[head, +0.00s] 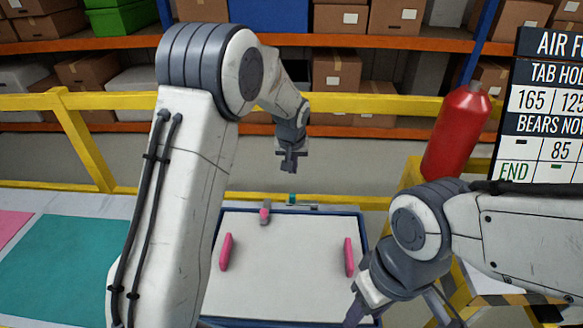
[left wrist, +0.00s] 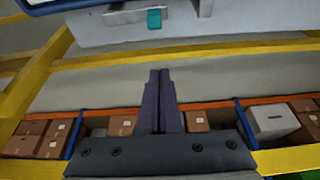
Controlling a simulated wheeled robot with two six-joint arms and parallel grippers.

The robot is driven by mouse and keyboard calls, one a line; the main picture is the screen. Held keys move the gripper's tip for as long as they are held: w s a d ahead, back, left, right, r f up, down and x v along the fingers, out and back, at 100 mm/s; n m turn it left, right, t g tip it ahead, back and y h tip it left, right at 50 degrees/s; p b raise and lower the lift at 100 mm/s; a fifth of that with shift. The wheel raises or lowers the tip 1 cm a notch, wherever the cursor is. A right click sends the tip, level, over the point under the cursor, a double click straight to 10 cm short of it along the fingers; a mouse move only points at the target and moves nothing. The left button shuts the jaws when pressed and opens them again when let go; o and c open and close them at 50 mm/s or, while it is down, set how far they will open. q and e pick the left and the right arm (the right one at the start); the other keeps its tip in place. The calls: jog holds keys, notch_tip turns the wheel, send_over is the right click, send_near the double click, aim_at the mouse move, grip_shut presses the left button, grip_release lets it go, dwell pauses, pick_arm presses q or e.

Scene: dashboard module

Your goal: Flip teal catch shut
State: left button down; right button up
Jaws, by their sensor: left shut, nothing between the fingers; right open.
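The teal catch (head: 292,198) is a small block at the far edge of a white panel (head: 285,275) with a blue rim. It also shows in the left wrist view (left wrist: 154,19), at the top beside a grey metal bracket (left wrist: 200,8). My left gripper (head: 290,168) is shut and empty, above and beyond the catch in the head view. In the left wrist view its fingers (left wrist: 159,78) are together, apart from the catch. My right gripper (head: 362,308) is open near the panel's front right corner, partly cut off by the frame.
Two pink handles, left (head: 226,252) and right (head: 348,257), stand on the panel. A yellow rail (head: 360,105) runs behind. A red cylinder (head: 456,130) stands right. A teal mat (head: 70,258) lies left.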

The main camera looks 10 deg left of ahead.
pick_arm(q)
notch_tip(320, 180, down, 6)
jog(key=s+p, duration=0.1)
jog(key=shift+s+d+f, duration=0.2)
jog(key=shift+s+f, duration=0.05)
jog(key=shift+s, duration=0.15)
